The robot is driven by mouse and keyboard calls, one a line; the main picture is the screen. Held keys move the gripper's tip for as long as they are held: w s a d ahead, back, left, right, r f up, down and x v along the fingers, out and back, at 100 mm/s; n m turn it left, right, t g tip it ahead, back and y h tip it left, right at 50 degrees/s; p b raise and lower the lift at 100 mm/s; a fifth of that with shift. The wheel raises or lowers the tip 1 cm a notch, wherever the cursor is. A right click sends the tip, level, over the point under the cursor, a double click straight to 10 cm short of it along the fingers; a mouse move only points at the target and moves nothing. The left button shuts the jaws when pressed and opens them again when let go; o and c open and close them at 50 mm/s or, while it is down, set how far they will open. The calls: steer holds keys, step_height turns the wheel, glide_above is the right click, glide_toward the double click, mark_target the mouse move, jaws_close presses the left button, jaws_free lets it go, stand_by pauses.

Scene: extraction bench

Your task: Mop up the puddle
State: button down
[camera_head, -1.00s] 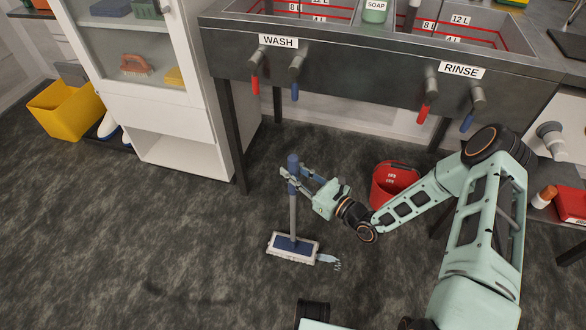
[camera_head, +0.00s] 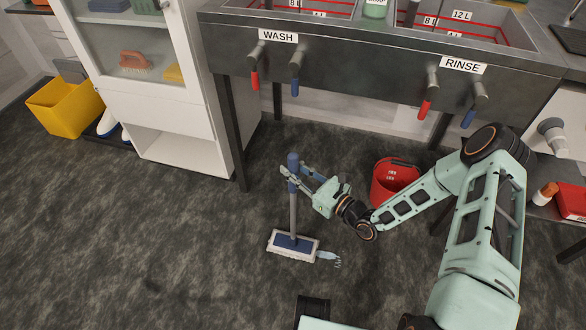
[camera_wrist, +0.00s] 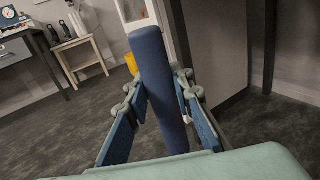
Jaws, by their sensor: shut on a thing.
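A flat mop stands upright on the dark floor in front of the sink bench. Its blue and white head (camera_head: 293,245) lies flat on the floor, and its grey pole rises to a blue handle (camera_head: 293,163). My gripper (camera_head: 292,178) is shut on the mop handle near its top. In the wrist view the blue handle (camera_wrist: 158,85) stands between the two fingers. A small light-blue patch with a squiggle, perhaps the puddle (camera_head: 332,256), shows at the right end of the mop head. The mop head may hide part of it.
A red bucket (camera_head: 393,182) stands right of the mop, under the bench. A white cabinet (camera_head: 180,150) and a yellow bin (camera_head: 65,107) are at the left. The bench legs (camera_head: 233,140) are obstacles behind. The floor at left and front is open.

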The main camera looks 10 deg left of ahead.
steer(key=shift+f+b, duration=0.45)
steer(key=shift+f, duration=0.15)
stand_by(0.3)
steer(key=d, duration=0.3)
steer(key=shift+d+r+p, duration=0.2)
steer(key=shift+d+p, duration=0.1)
steer(key=shift+d, duration=0.2)
steer(key=d, duration=0.7)
steer(key=shift+s+d+f, duration=0.2)
steer(key=shift+d+f, duration=0.2)
steer(key=shift+f, duration=0.05)
stand_by(0.5)
steer(key=shift+d+b, duration=0.3)
steer(key=shift+d, duration=1.65)
steer(key=d, duration=0.7)
steer(key=shift+s+r+b, duration=0.2)
steer(key=shift+r+b, duration=0.1)
steer(key=shift+b, duration=0.15)
